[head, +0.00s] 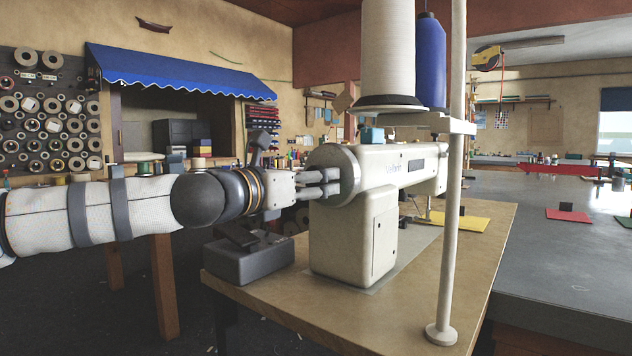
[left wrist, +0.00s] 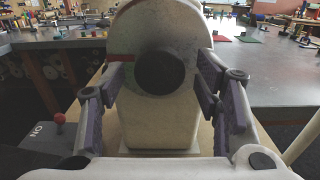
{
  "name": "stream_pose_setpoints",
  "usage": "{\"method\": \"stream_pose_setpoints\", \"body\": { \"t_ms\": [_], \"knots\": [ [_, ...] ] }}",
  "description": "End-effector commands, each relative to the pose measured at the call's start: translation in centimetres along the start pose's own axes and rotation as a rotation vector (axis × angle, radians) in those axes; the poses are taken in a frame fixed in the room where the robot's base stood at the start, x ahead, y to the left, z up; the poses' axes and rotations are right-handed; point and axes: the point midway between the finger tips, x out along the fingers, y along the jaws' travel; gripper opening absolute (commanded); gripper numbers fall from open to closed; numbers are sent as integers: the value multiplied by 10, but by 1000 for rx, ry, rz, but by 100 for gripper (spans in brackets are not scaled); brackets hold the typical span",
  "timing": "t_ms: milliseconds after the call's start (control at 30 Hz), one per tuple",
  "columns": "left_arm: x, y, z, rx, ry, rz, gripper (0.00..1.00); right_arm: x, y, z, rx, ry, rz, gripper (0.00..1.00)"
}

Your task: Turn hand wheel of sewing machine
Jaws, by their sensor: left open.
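The white sewing machine (head: 365,215) stands on a tan wooden table. My left gripper (head: 325,183) is at the machine's left end, level with its upper body. The left wrist view shows the machine's rounded end (left wrist: 160,110) with the round dark hand wheel (left wrist: 160,72) near its top. In that view my left gripper (left wrist: 162,85) is open, one finger on each side of the wheel, with gaps between the fingers and the wheel. In the head view the wheel is mostly hidden by the fingers. My right gripper is not in view.
A dark grey box (head: 248,260) sits at the table's left corner below my arm. A pale upright pole (head: 452,180) and large white (head: 388,50) and blue (head: 431,60) thread spools rise by the machine. A grey table (head: 560,250) lies to the right.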

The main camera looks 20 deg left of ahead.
Motion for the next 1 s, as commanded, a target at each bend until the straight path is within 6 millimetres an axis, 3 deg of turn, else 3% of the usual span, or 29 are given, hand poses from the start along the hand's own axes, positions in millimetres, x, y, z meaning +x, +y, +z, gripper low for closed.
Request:
{"method": "stream_pose_setpoints", "body": {
  "t_ms": [133, 400, 600, 633, 1000],
  "knots": [
    [15, 0, 0, 2, 0, 0, 58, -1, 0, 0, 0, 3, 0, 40],
    [17, 0, 0, 3, 0, 0, 58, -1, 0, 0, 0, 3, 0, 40],
    [17, 0, 0, 3, 0, 0, 12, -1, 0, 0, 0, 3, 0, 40],
    [17, 0, 0, 3, 0, 0, 9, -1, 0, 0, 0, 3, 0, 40],
    [17, 0, 1, 55, -1, 0, 9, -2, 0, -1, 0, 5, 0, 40]
  ]
}}
